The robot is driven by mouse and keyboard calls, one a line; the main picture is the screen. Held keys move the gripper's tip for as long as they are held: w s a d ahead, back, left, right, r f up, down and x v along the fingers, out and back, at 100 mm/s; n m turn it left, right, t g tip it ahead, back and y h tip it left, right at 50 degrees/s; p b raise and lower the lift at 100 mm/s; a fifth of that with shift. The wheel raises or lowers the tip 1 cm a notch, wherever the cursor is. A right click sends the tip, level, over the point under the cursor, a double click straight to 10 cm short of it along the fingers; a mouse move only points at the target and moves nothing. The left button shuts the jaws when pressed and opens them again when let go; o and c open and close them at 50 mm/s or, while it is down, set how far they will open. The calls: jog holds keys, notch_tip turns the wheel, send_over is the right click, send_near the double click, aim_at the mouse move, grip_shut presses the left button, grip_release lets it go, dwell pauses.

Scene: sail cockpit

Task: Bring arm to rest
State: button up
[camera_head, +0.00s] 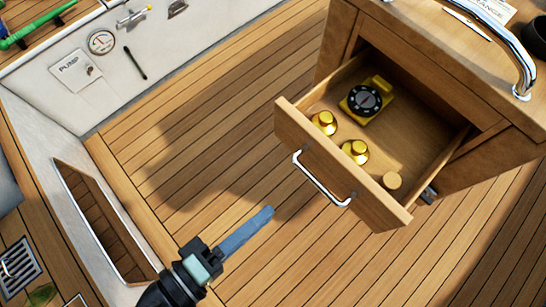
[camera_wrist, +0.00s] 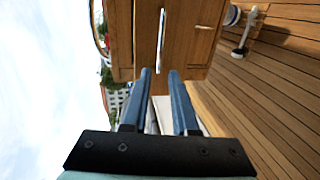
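My gripper (camera_head: 268,211) is in the lower middle of the head view, a short way left of and below the drawer handle. In the wrist view, the two blue fingers of my gripper (camera_wrist: 160,75) stand apart with nothing between them. The wooden drawer (camera_head: 383,215) is pulled out of the cabinet, and its metal handle (camera_head: 320,182) is free of my fingers. The handle also shows ahead of the fingertips in the wrist view (camera_wrist: 161,41).
The open drawer holds a yellow instrument with a black dial (camera_head: 365,99), two brass pieces (camera_head: 324,122) (camera_head: 355,151) and a round wooden piece (camera_head: 392,180). A chrome rail (camera_head: 505,45) tops the cabinet (camera_head: 485,165). Planked floor (camera_head: 210,130) lies clear left of the drawer.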

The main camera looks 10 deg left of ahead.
jog(key=shift+s+a, duration=0.1)
jog(key=shift+s, duration=0.05)
dwell(0.4)
jog(key=w+d+r+m+t+y, duration=0.1)
jog(key=w+r+m+t+y, duration=0.15)
jog(key=w+r, duration=0.65)
jog(key=w+r+m+t+y, duration=0.1)
jog(key=w+r+m, duration=0.35)
jog(key=w, duration=0.75)
jog(key=w+d+r+m+t+y, duration=0.1)
jog(key=w+r+t, duration=0.1)
jog(key=r, duration=0.8)
jog(key=w+d+r+m+t+y, duration=0.1)
jog(key=w+r+m+t, duration=0.1)
jog(key=r, duration=0.7)
jog(key=s+r+t+y+p, duration=0.1)
jog(key=r+p, duration=0.4)
jog(key=r, duration=0.6)
jog(key=s+d+r+t+y+p, duration=0.1)
jog(key=s+r+t+p, duration=0.2)
jog(key=r, duration=0.9)
jog(key=s+d+r+m+t+y+p, duration=0.1)
jog(key=s+r+t+p, duration=0.2)
jog(key=r+p, duration=0.4)
notch_tip(320, 180, up, 5)
jog(key=shift+s+r+p, duration=0.15)
jog(key=shift+s+p, duration=0.25)
jog(key=shift+s, duration=0.1)
